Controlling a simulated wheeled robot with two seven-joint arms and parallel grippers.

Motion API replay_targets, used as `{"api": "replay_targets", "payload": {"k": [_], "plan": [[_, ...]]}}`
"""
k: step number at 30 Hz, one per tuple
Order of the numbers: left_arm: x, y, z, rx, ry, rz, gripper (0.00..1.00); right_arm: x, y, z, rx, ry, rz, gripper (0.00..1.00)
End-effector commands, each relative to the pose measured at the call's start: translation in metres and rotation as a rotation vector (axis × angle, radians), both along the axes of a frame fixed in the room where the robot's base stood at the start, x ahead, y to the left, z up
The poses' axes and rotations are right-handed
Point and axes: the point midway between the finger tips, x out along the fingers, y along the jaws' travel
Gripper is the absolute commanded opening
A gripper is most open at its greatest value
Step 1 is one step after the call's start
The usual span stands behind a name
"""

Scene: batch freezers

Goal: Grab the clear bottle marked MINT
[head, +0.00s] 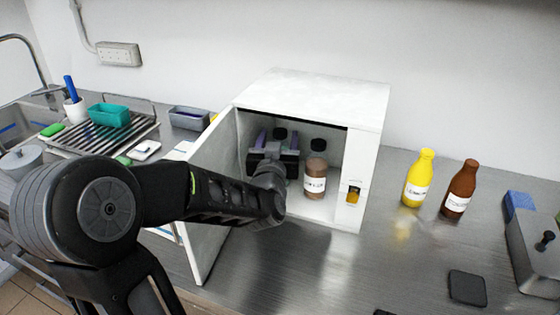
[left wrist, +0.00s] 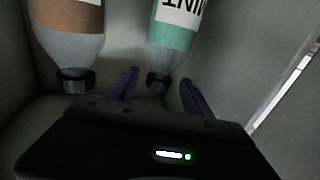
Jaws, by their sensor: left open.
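The clear bottle marked MINT stands inside the open white freezer box (head: 310,88). In the left wrist view the bottle (left wrist: 176,38) appears upside down, with pale green contents, a white label and a dark cap. In the head view only its dark cap (head: 280,133) shows clearly; my gripper hides the rest. My left gripper (head: 278,140) is inside the box, open and empty. In the left wrist view its two purple fingers (left wrist: 158,88) are apart, with the bottle's cap and neck showing between them. I cannot tell if they touch it. My right gripper is not in view.
A clear bottle with brown contents (head: 316,176) stands close beside, right of my gripper. The box's door (head: 212,200) is swung open at the left. A yellow bottle (head: 418,180) and a brown bottle (head: 460,190) stand on the counter to the right.

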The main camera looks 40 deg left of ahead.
Motion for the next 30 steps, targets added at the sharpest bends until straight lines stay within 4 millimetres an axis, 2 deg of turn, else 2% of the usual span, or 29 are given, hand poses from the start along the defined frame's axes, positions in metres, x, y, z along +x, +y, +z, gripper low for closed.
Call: {"api": "replay_targets", "payload": {"k": [13, 30], "plan": [[0.042, 0.026, -0.002, 0.001, 0.001, 0.0, 0.59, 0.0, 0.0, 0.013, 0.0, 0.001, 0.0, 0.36], [0.044, 0.026, -0.002, 0.0, 0.0, 0.0, 0.59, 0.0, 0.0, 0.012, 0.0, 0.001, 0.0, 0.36]]}}
